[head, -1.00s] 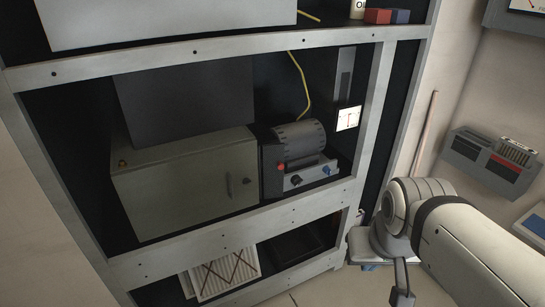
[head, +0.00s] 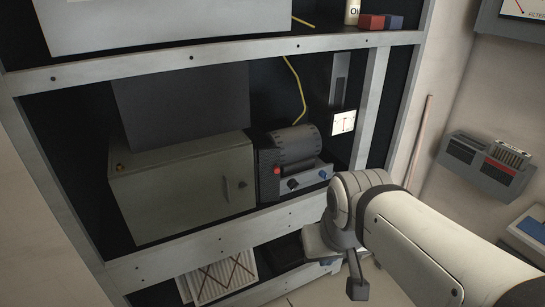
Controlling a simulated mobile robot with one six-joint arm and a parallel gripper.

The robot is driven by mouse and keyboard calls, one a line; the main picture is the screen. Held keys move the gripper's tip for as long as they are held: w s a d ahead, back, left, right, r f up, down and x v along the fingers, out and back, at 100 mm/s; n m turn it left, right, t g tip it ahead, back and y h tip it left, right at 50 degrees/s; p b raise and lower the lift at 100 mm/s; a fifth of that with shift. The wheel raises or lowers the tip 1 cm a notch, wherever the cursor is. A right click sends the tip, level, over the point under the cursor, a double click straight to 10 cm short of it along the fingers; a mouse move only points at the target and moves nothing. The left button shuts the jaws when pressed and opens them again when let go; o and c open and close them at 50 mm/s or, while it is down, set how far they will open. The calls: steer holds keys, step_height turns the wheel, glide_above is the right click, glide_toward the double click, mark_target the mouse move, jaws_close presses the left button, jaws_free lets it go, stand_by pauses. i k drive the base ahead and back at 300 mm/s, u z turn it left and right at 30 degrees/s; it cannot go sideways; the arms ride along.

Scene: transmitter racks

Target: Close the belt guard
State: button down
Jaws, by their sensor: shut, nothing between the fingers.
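A grey-green box (head: 185,192) stands on the middle shelf of the rack, with a small dark latch on its right front and an orange-brown spot at its top left. A dark flat panel (head: 185,105) stands upright above and behind the box. It looks like a raised cover, but I cannot tell for certain which part is the belt guard. A ribbed dark motor (head: 297,145) sits right of the box. My gripper (head: 357,288) shows as a small dark end below my wrist, shut and empty, in front of the rack's lower right and apart from the box and panel.
A pale rack beam (head: 215,240) runs below the box and another runs above the panel. A yellow cable (head: 297,88) hangs behind the motor. A pleated filter (head: 215,280) lies on the lower shelf. A grey wall holder (head: 487,165) is at the right.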

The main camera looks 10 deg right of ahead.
mark_target(269, 158)
steer(key=i, duration=0.95)
